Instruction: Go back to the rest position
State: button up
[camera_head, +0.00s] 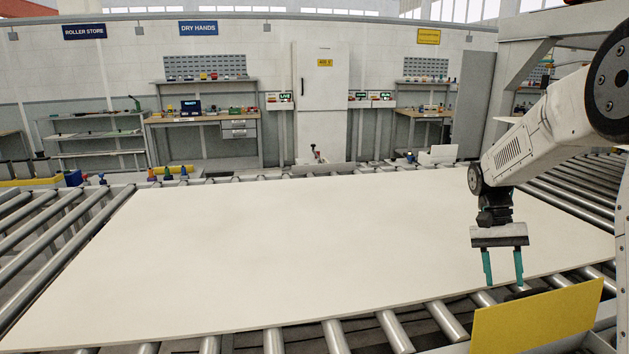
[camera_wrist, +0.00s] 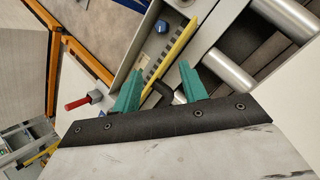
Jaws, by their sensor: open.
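My gripper (camera_head: 504,268) hangs from my white arm at the right of the head view. Its two teal fingers point down and are apart, with nothing between them. It is over the front right part of a large pale board (camera_head: 270,250) that lies flat on rollers. In the wrist view my gripper (camera_wrist: 158,85) also shows open and empty. Below it there are a yellow edge strip (camera_wrist: 172,50), a blue knob (camera_wrist: 161,26) and metal rollers (camera_wrist: 288,15).
A yellow panel (camera_head: 537,318) stands at the front right, close below my gripper. Roller tracks (camera_head: 50,225) run along the left. A bench (camera_head: 203,120) and a white cabinet (camera_head: 320,105) stand at the back. In the wrist view a red handle (camera_wrist: 77,103) shows at the left.

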jog(key=s+a+r+n+t, duration=0.2)
jog(key=s+a+r, duration=0.1)
jog(key=s, duration=0.6)
jog(key=s+a+r+n+t, duration=0.2)
jog(key=s+a, duration=0.4)
jog(key=s, duration=0.3)
jog(key=s+a+r+n+t, duration=0.2)
jog(key=s+a+r+t, duration=0.1)
jog(key=s, duration=0.7)
jog(key=shift+a+r+n+t+y, duration=0.3)
jog(key=shift+a+r+n, duration=0.1)
jog(key=shift+a+r, duration=0.5)
dwell(0.5)
